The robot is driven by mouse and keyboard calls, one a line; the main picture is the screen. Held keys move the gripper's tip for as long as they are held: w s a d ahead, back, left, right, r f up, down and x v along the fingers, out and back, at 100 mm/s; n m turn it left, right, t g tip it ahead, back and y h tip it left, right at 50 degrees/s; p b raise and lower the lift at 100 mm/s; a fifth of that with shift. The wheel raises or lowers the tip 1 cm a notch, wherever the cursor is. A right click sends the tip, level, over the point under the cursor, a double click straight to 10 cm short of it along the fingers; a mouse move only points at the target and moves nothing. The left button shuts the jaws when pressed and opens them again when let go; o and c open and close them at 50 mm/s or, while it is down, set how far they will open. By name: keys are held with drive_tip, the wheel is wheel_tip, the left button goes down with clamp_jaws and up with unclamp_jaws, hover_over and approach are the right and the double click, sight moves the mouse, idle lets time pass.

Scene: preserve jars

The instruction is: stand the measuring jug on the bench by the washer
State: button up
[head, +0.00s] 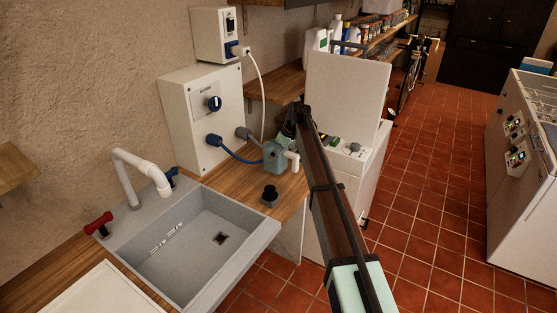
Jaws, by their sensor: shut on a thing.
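My arm reaches across from the lower right, and my gripper (281,149) is at its far end, over the bench by the washer. The measuring jug (293,158) shows only as a small white, bent part at the right of the gripper. My gripper is shut on it. The fingers and most of the jug are hidden or too small to make out. I cannot tell whether the jug's base touches the bench. The washer (345,185) is white, with its lid (346,95) raised, just right of the wooden bench (292,190).
A grey sink (190,240) with a white tap (140,165) is at the left. A black cylinder (270,194) stands on the bench in front of my gripper. A white control box (202,115) with a blue hose (238,157) is behind. Bottles (317,45) stand further back.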

drive_tip(key=shift+f+p, duration=0.45)
drive_tip(key=shift+f, duration=1.25)
drive_tip(key=shift+f, duration=0.15)
drive_tip(key=o, duration=1.6)
drive_tip(key=shift+c, duration=0.2)
drive_tip(key=b+v, duration=0.3)
drive_tip(key=v, duration=0.9)
drive_tip(key=shift+s, duration=0.1)
